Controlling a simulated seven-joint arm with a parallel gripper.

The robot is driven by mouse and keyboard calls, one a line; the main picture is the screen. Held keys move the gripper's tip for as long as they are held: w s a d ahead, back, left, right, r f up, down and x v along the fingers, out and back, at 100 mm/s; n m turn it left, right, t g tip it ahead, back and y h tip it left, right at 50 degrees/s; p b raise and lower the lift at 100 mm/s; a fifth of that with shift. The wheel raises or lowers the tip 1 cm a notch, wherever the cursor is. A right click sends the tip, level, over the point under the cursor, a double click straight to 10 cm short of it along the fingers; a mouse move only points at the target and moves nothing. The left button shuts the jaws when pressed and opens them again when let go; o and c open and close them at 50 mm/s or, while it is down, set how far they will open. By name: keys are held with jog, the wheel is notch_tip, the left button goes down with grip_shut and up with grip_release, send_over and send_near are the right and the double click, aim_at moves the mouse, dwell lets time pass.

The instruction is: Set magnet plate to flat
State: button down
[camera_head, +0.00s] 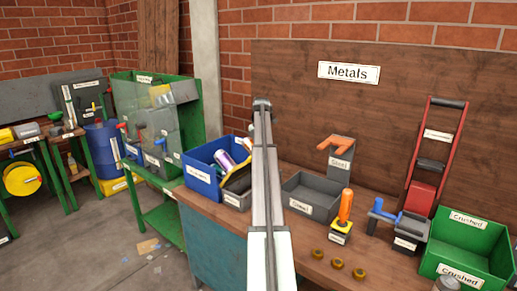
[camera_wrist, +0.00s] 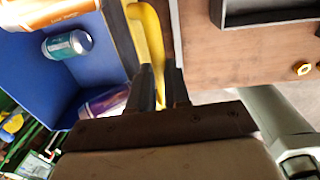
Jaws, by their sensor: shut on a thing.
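A yellow handle (camera_wrist: 148,32) with a curved end runs between the fingers of my gripper (camera_wrist: 163,80) in the wrist view, and my gripper is shut on it. In the head view a dark tilted piece with a yellow edge (camera_head: 238,177) stands on a grey base beside the blue bin; it looks like the magnet plate with this handle. The base's label is too small to read. My arm stands in front of its right side, and my fingers are hidden in the head view.
The blue bin (camera_head: 188,178) with cans is close on the left. A grey tray (camera_head: 300,205), an orange-handled lever (camera_head: 345,208) and a green Crushed bin (camera_head: 460,242) stand to the right. Brass nuts (camera_head: 338,263) lie at the bench front.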

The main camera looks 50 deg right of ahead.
jog(key=s+f+t, duration=0.5)
jog(key=s+f, duration=0.4)
jog(key=f, duration=0.4)
jog(key=shift+s+f, duration=0.15)
jog(key=shift+s, duration=0.15)
dwell(0.5)
jog(key=shift+s, duration=0.1)
jog(key=c, duration=1.3)
grip_release()
jog(key=shift+o, duration=1)
jog(key=shift+w, duration=0.2)
